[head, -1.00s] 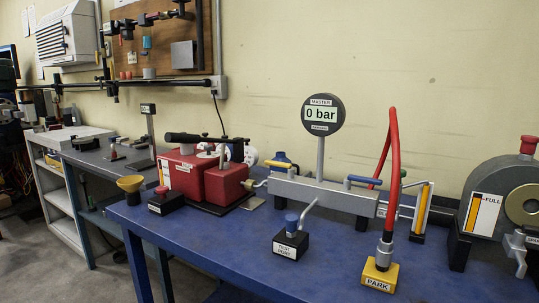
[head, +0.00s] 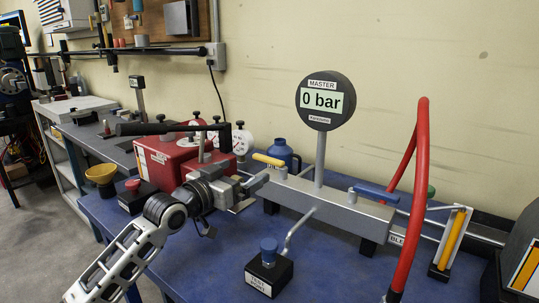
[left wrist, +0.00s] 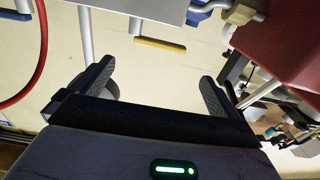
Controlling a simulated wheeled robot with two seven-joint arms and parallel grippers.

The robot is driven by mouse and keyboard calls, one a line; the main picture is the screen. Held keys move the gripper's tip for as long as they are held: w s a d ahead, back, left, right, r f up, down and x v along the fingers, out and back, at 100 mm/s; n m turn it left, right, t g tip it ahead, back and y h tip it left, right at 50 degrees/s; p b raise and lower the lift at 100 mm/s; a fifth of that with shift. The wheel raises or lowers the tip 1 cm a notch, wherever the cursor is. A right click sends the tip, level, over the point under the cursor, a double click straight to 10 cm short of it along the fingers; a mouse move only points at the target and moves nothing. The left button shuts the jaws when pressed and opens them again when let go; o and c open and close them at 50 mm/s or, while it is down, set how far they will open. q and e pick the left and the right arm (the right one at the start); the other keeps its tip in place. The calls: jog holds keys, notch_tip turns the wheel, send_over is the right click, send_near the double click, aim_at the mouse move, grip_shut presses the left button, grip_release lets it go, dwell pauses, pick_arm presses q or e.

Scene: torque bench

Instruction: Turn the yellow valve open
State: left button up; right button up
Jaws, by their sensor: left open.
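The yellow valve handle (head: 268,160) sits at the left end of the grey manifold (head: 325,209), below and left of the round gauge reading 0 bar (head: 325,101). My left gripper (head: 256,180) is just in front of it and slightly lower, open and empty, apart from the handle as far as I can tell. In the left wrist view, the yellow handle (left wrist: 160,45) shows beyond the gap between the two open fingers (left wrist: 155,85), apart from both. My right gripper is out of view.
A blue handle (head: 377,193) is further right on the manifold. A red hose (head: 412,200) arches at the right. The red pump (head: 165,156) stands left of my gripper. A blue-capped test port (head: 268,268) stands in front. Some blue bench top (head: 340,270) is clear.

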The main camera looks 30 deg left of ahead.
aim_at(268, 158)
pick_arm(q)
jog(key=w, duration=0.7)
jog(key=w+d, duration=0.1)
jog(key=w, duration=0.3)
jog(key=shift+p, duration=0.4)
